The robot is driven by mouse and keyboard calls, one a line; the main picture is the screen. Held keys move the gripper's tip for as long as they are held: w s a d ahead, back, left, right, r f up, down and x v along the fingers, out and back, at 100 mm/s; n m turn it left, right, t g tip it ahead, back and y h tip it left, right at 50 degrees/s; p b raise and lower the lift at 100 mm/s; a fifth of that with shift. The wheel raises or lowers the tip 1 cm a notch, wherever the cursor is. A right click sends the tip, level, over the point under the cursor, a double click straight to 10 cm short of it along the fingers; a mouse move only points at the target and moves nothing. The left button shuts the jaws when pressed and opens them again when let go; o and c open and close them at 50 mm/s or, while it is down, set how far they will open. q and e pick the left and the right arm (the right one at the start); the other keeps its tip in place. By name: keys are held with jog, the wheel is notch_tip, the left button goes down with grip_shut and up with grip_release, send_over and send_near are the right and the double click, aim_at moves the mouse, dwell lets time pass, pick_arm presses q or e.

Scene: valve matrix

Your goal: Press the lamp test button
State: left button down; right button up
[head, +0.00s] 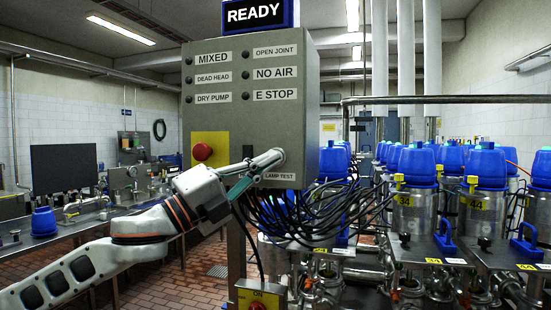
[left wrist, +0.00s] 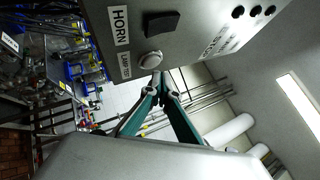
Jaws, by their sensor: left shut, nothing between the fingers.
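The grey control box (head: 228,120) carries a white "LAMP TEST" label (head: 279,176) low on its front; in the left wrist view the label (left wrist: 125,65) sits beside a round pale button (left wrist: 151,59). My left gripper (head: 277,158) reaches in from the left across the box's lower front, its fingers shut with nothing between them. In the left wrist view its fingertips (left wrist: 159,73) are right at the button's edge; I cannot tell whether they touch it. In the head view the gripper covers the button area. My right gripper is not in view.
A red emergency button (head: 202,152) on a yellow plate sits left of my gripper. A black switch (left wrist: 161,24) by the HORN label is close to the pale button. Black cables (head: 310,213) hang below the box. Blue-topped valves (head: 417,167) fill the right.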

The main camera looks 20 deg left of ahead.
pick_arm(q)
jog(key=shift+w, duration=0.1)
dwell(0.5)
jog(key=shift+w+p, duration=0.3)
jog(key=shift+w, duration=0.05)
jog(key=shift+w+p, duration=0.3)
jog(key=shift+w, duration=0.15)
dwell(0.7)
jog(key=shift+s, duration=0.9)
jog(key=shift+s+a, duration=0.1)
jog(key=shift+s, duration=2.4)
